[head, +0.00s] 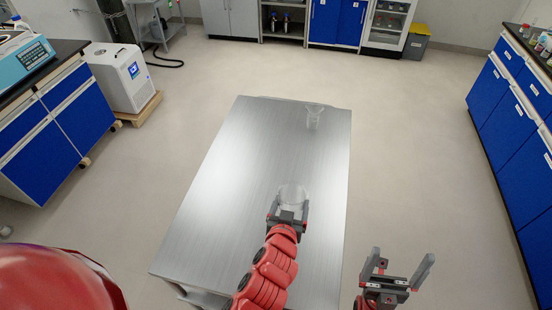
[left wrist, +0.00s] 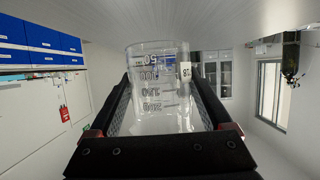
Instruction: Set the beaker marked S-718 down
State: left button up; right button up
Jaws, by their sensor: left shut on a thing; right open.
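A clear glass beaker (head: 292,196) is over the near-middle part of the steel table (head: 215,190). My left gripper (head: 288,212) is shut around its sides. In the left wrist view the beaker (left wrist: 155,88) shows between the two fingers, with dark volume marks and a small white label only partly readable, so I cannot confirm S-718. The picture there looks upside down, with the beaker's base toward the grey surface. I cannot tell whether the base touches the table. My right gripper (head: 397,272) is open and empty, off the table's right edge.
Another clear glass vessel (head: 314,116) stands near the table's far right corner. The rest of the tabletop is bare. Blue-fronted benches stand at the left (head: 60,120) and right (head: 510,130), apart from the table. A white machine (head: 122,75) stands on a wooden base at left.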

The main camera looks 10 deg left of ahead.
pick_arm(q)
jog(key=shift+w+a, duration=0.25)
jog(key=shift+a, duration=0.05)
jog(key=w+a+b, duration=0.2)
jog(key=w+a+f+b, duration=0.1)
jog(key=w+a+b, duration=0.1)
jog(key=a, duration=0.1)
jog(key=shift+a, duration=0.1)
jog(key=w+a+p, duration=0.2)
jog(key=w+a, duration=0.3)
jog(key=a, duration=0.1)
jog(key=shift+w, duration=0.3)
jog(key=shift+w+a+f, duration=0.1)
jog(key=shift+w, duration=0.1)
notch_tip(320, 180, down, 3)
jog(key=shift+s+f+p, duration=0.1)
jog(key=shift+f+p, duration=0.1)
jog(key=shift+p, duration=0.65)
jog(key=shift+f, duration=0.1)
jog(key=shift+f, duration=0.15)
jog(key=o, duration=1.3)
